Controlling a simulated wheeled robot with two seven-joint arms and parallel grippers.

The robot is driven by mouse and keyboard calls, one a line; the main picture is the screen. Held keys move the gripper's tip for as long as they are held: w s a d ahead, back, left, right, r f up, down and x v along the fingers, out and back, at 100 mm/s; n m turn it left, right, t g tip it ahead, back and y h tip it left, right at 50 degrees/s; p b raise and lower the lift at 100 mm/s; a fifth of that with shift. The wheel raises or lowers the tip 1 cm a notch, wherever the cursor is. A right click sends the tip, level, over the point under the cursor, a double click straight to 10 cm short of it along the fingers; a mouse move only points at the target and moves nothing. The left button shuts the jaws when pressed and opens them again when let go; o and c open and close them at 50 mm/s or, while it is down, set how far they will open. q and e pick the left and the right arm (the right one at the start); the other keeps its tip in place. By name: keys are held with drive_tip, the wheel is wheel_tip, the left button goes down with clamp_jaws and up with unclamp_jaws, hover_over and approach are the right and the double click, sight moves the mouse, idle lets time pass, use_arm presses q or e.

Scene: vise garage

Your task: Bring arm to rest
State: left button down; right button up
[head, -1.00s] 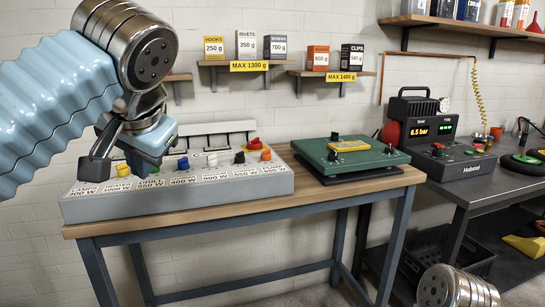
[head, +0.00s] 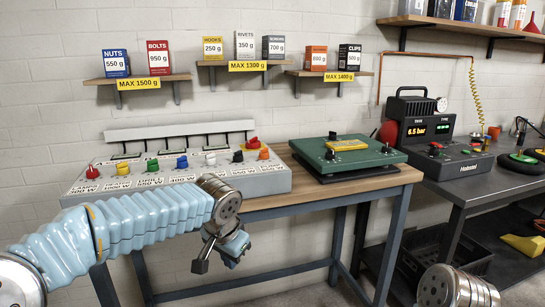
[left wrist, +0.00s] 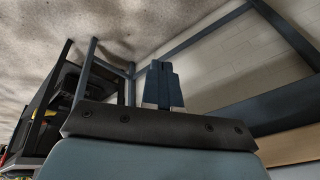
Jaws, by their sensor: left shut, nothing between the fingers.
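My left arm comes in from the left in the head view, low in front of the wooden workbench (head: 330,190). My left gripper (head: 216,266) hangs below the bench top's front edge, shut and empty, touching nothing that I can see. In the left wrist view its blue-grey fingers (left wrist: 163,86) are together. Part of a round metal joint of mine shows at the bottom right of the head view; my right gripper is out of view.
The grey switch panel (head: 150,185) with coloured knobs and the green box (head: 370,158) stand on the bench. The compressor (head: 450,165) stands on the dark table at right. Wall shelves (head: 140,79) hold labelled boxes. A black crate (head: 470,262) is below the dark table.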

use_arm(q)
drive_tip(key=s+d+f+n+g+h, duration=0.1)
drive_tip(key=s+f, duration=0.2)
drive_tip(key=f, duration=0.7)
drive_tip(key=s+d+f+n+g+h, duration=0.1)
drive_tip(key=s+f+h, duration=0.15)
drive_tip(key=f, duration=0.75)
drive_tip(key=s+d+f+n+g+h, duration=0.1)
drive_tip(key=s+f, duration=0.3)
drive_tip(key=f, duration=0.6)
drive_tip(key=s+a+f+n, duration=0.2)
drive_tip(key=s+f, duration=0.3)
drive_tip(key=s, duration=0.2)
drive_tip(key=s+a+f+n, duration=0.2)
drive_tip(key=s+f+n, duration=0.1)
drive_tip(key=s+f, duration=0.3)
drive_tip(key=shift+s+f, duration=0.2)
drive_tip(key=shift+s, duration=0.4)
drive_tip(key=c, duration=1.8)
unclamp_jaws()
drive_tip(key=shift+y, duration=0.25)
drive_tip(key=shift+c, duration=0.2)
